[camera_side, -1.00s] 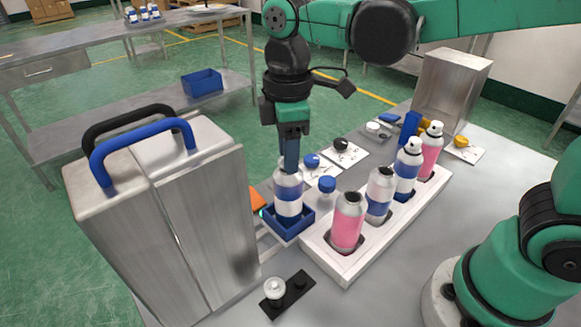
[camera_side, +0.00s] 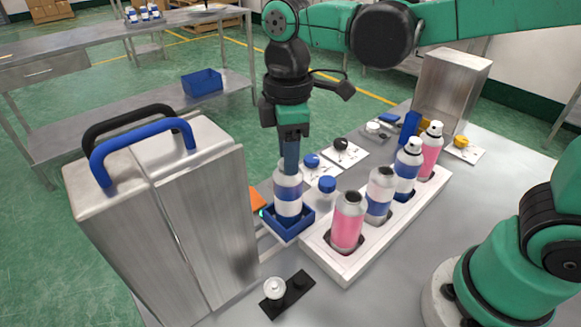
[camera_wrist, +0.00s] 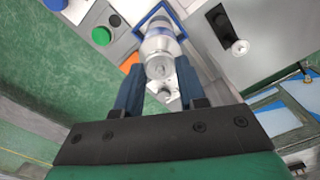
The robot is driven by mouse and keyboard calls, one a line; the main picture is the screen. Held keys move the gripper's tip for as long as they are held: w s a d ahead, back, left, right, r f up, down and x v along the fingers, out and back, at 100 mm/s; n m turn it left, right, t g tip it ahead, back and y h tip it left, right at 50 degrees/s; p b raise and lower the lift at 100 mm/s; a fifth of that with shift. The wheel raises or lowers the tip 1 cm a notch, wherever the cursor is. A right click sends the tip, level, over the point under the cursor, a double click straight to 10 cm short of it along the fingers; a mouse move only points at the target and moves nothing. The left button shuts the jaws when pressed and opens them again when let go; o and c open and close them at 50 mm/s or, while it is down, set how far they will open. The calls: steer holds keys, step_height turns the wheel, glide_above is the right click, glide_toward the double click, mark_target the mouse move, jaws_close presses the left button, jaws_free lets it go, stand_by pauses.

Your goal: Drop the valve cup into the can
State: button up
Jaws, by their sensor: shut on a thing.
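The can (camera_side: 288,195), silver with a blue and white band, stands upright in a blue square holder (camera_side: 290,228). My gripper (camera_side: 290,168) points straight down over the can's top in the side view. In the wrist view, the fingers of my gripper (camera_wrist: 160,85) flank a round silver valve cup (camera_wrist: 160,69), and they are shut on it. The cup sits in line with the can (camera_wrist: 160,42), at its mouth. Whether it touches the rim or is inside the mouth cannot be told; the fingers hide this in the side view.
A white rack (camera_side: 345,270) with several pink and blue cans stands to the right. A black strip (camera_side: 298,291) holds another pale valve part (camera_side: 274,288). A large metal machine (camera_side: 170,215) with black and blue handles is at the left. Blue caps (camera_side: 327,185) lie behind the rack.

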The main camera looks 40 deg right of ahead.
steer(key=o, duration=0.9)
step_height(320, 180, up, 12)
steer(key=shift+r, duration=0.1)
stand_by(1.3)
steer(key=s+d+f+m+t, duration=0.1)
steer(key=d+f+m+t, duration=0.1)
steer(key=d+f+m, duration=0.1)
steer(key=s+d+f+m+t, duration=0.1)
steer(key=d+f+m+t, duration=0.1)
steer(key=f+m, duration=0.3)
steer(key=s+d+f+m+t, duration=0.1)
steer(key=d+f+m+t, duration=0.2)
steer(key=d+f+m, duration=0.1)
steer(key=shift+s+f, duration=0.15)
steer(key=shift+f, duration=0.3)
